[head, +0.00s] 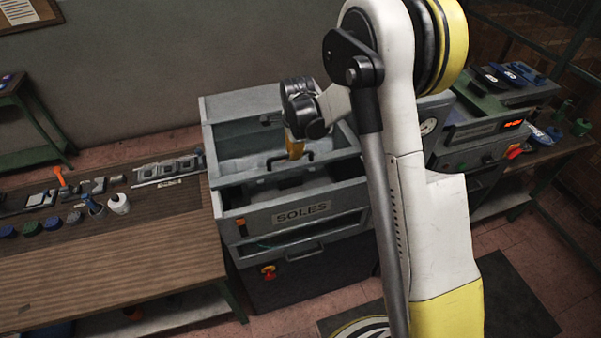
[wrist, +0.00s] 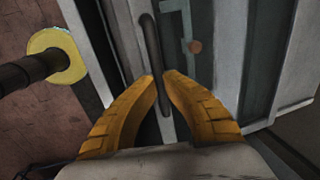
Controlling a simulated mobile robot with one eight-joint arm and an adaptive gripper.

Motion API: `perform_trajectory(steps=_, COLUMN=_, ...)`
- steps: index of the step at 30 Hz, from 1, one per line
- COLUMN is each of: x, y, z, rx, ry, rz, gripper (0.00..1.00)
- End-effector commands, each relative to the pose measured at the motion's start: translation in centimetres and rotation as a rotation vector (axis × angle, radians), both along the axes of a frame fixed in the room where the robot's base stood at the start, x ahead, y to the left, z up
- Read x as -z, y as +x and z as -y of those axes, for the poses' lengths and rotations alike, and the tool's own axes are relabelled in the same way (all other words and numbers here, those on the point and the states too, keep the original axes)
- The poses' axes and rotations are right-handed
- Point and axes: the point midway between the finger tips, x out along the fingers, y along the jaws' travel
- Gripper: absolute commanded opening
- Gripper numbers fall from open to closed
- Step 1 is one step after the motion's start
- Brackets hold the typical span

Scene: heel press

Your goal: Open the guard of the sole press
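The sole press (head: 302,212) is a grey machine with a SOLES plate on its front, in the middle of the head view. A dark bar handle (head: 272,163) sits along the front top frame, by the guard (head: 335,163); the handle also shows upright in the wrist view (wrist: 148,36). My gripper (head: 294,148) reaches down to this handle from above. In the wrist view its two yellow fingers (wrist: 160,76) close on the bar from both sides, with the tips against it. My arm hides the right part of the press, and I cannot tell how far the guard is raised.
A wooden bench (head: 120,250) with small tools and pots stands at the left. A green machine (head: 480,125) with a red display stands at the right. A wall rises behind the press.

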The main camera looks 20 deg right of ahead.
Motion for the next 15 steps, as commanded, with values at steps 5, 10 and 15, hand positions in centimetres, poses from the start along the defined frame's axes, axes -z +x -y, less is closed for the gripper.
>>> perform_trajectory(steps=5, x=0.5, y=6.2, z=0.0, rx=0.0, ry=0.0, rz=0.0, gripper=0.0)
perform_trajectory(steps=10, x=0.4, y=11.2, z=0.0, rx=0.0, ry=0.0, rz=0.0, gripper=0.0)
perform_trajectory(steps=15, x=0.3, y=15.0, z=0.0, rx=0.0, ry=0.0, rz=0.0, gripper=0.0)
